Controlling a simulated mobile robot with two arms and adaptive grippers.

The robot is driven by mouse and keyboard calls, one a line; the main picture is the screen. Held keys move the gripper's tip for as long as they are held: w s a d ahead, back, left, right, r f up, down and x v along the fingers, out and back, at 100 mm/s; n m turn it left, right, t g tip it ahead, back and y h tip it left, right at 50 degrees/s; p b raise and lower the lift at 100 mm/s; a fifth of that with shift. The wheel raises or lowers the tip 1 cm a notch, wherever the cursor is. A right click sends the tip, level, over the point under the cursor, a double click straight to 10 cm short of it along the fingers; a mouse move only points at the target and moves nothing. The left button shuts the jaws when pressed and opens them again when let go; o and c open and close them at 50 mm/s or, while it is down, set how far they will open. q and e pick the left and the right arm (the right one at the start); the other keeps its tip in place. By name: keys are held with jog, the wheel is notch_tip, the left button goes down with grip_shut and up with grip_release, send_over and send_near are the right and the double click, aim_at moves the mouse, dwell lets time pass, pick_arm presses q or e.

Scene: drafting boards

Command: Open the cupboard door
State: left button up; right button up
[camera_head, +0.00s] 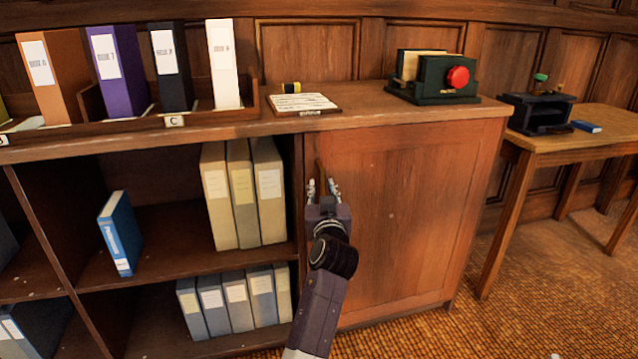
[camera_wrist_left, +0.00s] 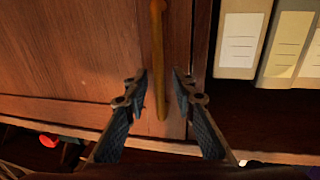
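The cupboard door (camera_head: 405,215) is a reddish-brown wooden panel at the right of the shelf unit, and it looks shut. Its upright bar handle (camera_head: 320,170) is near the door's left edge. My left gripper (camera_head: 322,188) is at the handle. In the left wrist view the handle (camera_wrist_left: 158,60) hangs between the two fingers of my left gripper (camera_wrist_left: 160,85), with a gap on each side. The fingers are open and do not appear to grip it. The door (camera_wrist_left: 80,50) also fills the left of that view. My right gripper is not in view.
Open shelves with cream binders (camera_head: 242,195) and a blue book (camera_head: 119,235) lie left of the door. A wooden table (camera_head: 585,150) stands at right; floor before the door looks clear.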

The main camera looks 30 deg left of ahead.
pick_arm(q)
jog(key=shift+w+a, duration=0.1)
jog(key=shift+w, duration=0.1)
jog(key=shift+r, duration=0.1)
grip_shut()
